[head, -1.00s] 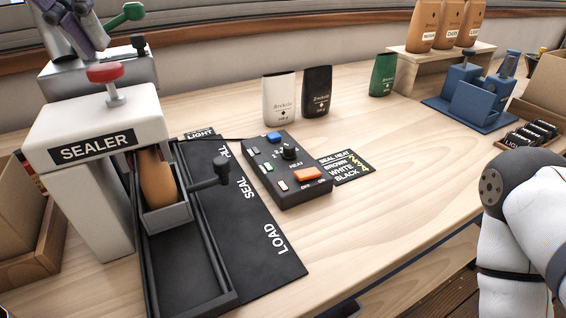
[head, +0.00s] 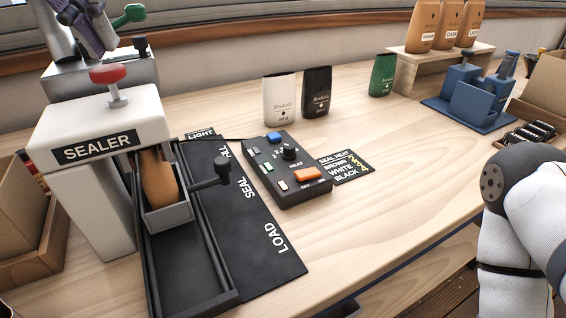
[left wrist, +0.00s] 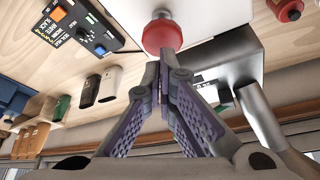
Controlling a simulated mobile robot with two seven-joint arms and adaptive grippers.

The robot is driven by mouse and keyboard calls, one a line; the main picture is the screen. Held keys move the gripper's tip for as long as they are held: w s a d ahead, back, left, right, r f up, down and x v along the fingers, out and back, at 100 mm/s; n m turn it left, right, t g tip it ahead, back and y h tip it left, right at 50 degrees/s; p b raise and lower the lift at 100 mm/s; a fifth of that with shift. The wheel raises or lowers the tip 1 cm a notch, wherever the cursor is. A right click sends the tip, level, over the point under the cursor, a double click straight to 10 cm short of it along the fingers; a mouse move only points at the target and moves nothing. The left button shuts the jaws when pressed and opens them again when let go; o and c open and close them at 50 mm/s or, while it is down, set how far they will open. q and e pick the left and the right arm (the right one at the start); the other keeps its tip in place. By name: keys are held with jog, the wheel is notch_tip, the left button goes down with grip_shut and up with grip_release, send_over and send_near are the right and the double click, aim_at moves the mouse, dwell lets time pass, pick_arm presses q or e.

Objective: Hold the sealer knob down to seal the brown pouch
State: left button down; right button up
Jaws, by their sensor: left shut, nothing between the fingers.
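The red sealer knob (head: 108,75) stands up on its stem on top of the white sealer (head: 90,125). In the left wrist view the knob (left wrist: 162,35) lies just beyond my fingertips. My left gripper (head: 105,48) is shut and empty, above and behind the knob in the head view. The fingertips (left wrist: 163,58) look very near the knob; I cannot tell if they touch it. The brown pouch (head: 157,183) stands in the grey carriage (head: 170,217) under the sealer's head, its top hidden. My right gripper is out of view.
A control box (head: 287,170) with an orange switch sits right of the sealer, beside a heat card (head: 344,167). White (head: 279,99), black (head: 316,92) and green (head: 382,75) pouches stand behind. A green-knobbed lever (head: 130,14) rises near my left gripper.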

aim_at(114, 65)
pick_arm(q)
jog(key=shift+w, duration=0.25)
jog(key=shift+f, duration=0.3)
jog(key=shift+f, duration=1.35)
dwell(0.5)
dwell(0.6)
jog(key=shift+r+p, duration=0.3)
jog(key=shift+r, duration=2.8)
